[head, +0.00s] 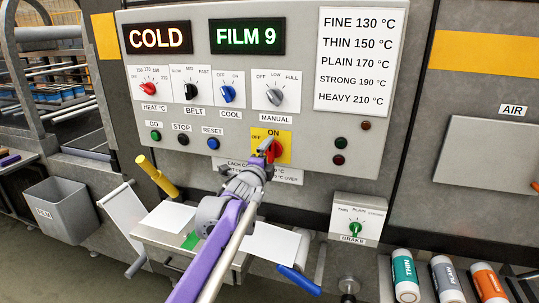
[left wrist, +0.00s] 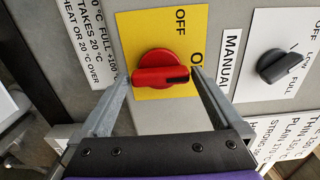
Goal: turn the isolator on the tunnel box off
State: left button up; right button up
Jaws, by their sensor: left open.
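The isolator is a red rotary handle (head: 278,151) on a yellow plate marked ON and OFF, low on the tunnel box's grey control panel (head: 200,105). In the left wrist view the red handle (left wrist: 155,77) has its dark mark toward the partly hidden ON label; OFF is at the plate's top. My left gripper (head: 267,147) is at the handle, open, and partly hides it in the head view. In the left wrist view its fingers (left wrist: 160,80) stand on either side of the handle's ends; I cannot tell whether they touch. My right gripper is not in view.
The grey MANUAL knob (head: 275,97) is above the isolator, with heat, belt and cool knobs to its left. A yellow handle (head: 157,176) sticks out at lower left. The brake box (head: 357,219) and several labelled cylinders (head: 404,275) are at lower right.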

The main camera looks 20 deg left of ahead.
pick_arm(q)
jog(key=shift+w, duration=0.3)
jog(key=c, duration=1.1)
jog(key=shift+o, duration=0.2)
